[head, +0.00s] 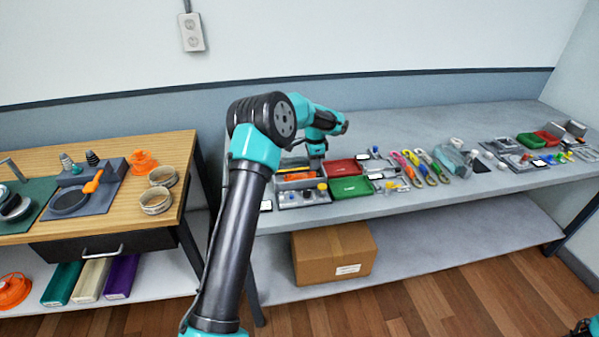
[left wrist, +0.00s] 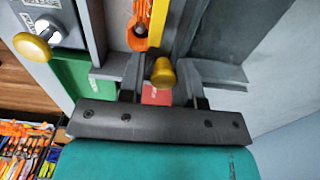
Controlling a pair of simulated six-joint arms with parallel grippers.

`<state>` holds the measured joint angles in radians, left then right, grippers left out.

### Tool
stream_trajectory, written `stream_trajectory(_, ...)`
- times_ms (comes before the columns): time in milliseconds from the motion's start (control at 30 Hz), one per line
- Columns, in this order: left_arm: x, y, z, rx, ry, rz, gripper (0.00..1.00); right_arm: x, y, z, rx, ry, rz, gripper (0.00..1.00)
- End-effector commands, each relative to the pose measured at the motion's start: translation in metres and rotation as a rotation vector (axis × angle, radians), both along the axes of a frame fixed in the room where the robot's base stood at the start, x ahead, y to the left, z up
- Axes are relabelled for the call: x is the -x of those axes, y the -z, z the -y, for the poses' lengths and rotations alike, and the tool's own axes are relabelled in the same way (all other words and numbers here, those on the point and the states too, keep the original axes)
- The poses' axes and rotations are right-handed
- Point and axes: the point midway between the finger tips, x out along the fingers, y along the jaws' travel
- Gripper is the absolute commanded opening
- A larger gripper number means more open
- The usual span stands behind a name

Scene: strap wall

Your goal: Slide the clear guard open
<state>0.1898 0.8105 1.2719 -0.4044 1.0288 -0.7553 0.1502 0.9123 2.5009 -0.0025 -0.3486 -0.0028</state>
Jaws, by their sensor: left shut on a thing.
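My left gripper (head: 316,160) reaches over a grey fixture (head: 303,198) at the left end of the grey bench in the head view. In the left wrist view its two dark fingers (left wrist: 163,82) stand on either side of a yellow knob (left wrist: 163,72) and are shut on it. Orange parts (left wrist: 138,36) lie in a channel just beyond the knob. I cannot make out the clear guard itself; the arm hides part of the fixture. A dark and teal piece of my right arm shows at the bottom right corner of the head view, too cut off to read its jaws.
A red tray (head: 343,167) and a green tray (head: 352,187) sit right of the fixture. Several coloured tools (head: 420,167) lie further right. A second yellow knob (left wrist: 32,47) stands on a grey box nearby. A cardboard box (head: 333,253) is on the lower shelf.

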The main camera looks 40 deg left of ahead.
Motion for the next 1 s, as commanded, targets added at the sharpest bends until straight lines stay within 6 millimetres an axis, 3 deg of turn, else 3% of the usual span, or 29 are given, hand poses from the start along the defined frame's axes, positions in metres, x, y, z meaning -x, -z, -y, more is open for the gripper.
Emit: stream_trajectory(1000,-0.027,-0.001,-0.028,-0.001,0.001,0.004,0.13,0.0,0.0,0.0,0.0,0.0,0.0,0.0)
